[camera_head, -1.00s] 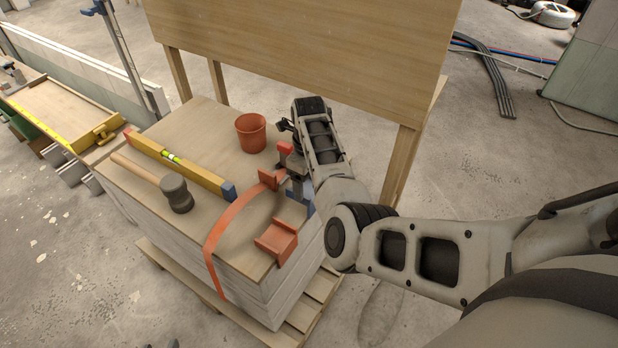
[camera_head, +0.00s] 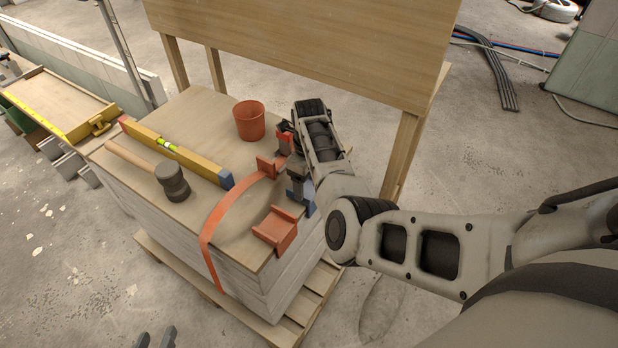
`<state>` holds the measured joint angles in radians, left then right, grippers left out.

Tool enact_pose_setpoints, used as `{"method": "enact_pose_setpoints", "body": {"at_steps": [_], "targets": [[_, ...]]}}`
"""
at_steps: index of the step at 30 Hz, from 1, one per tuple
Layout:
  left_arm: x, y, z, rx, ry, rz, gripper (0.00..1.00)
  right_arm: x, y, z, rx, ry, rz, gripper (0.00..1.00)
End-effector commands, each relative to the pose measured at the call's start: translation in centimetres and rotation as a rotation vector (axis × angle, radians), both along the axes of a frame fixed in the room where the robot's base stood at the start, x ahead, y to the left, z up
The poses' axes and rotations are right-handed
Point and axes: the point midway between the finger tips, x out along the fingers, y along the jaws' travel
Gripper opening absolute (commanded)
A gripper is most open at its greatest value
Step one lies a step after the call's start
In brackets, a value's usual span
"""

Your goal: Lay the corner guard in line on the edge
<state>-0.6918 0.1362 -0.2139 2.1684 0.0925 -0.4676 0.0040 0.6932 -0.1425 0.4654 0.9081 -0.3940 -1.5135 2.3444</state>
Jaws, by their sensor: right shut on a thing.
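My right gripper (camera_head: 294,166) is over the right side of the boxed stack's wooden top (camera_head: 207,125), partly hidden by my own wrist. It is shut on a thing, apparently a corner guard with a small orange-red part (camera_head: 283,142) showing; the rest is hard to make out. A wide orange corner guard (camera_head: 275,232) lies near the front right edge, below and apart from the gripper. Another orange piece (camera_head: 267,166) stands at the end of the orange strap (camera_head: 222,213). My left gripper (camera_head: 155,341) barely shows at the bottom edge, its two dark tips apart.
A mallet (camera_head: 172,181) and a yellow level (camera_head: 178,155) lie on the left of the top. An orange cup (camera_head: 249,120) stands behind the strap. A wooden board (camera_head: 310,40) rises at the back. A pallet (camera_head: 300,312) is under the stack.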

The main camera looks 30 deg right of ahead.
Motion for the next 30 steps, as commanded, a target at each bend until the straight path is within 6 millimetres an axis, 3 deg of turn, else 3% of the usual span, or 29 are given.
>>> {"method": "enact_pose_setpoints", "body": {"at_steps": [26, 27, 29, 30], "targets": [[0.00, 0.05, -0.48, 0.001, 0.001, 0.002, 0.33, 0.02, -0.02, -0.57, -0.001, -0.001, 0.000, 0.37], [0.02, 0.05, -0.47, 0.001, 0.001, 0.002, 0.33, 0.02, -0.03, -0.57, -0.001, -0.001, 0.000, 0.77], [0.05, 0.04, -0.45, 0.001, 0.000, 0.002, 0.33, 0.02, -0.03, -0.57, -0.001, -0.001, 0.000, 0.94], [0.07, 0.04, -0.43, 0.001, 0.000, 0.002, 0.33, 0.01, -0.02, -0.57, -0.001, -0.001, 0.000, 0.97]]}}
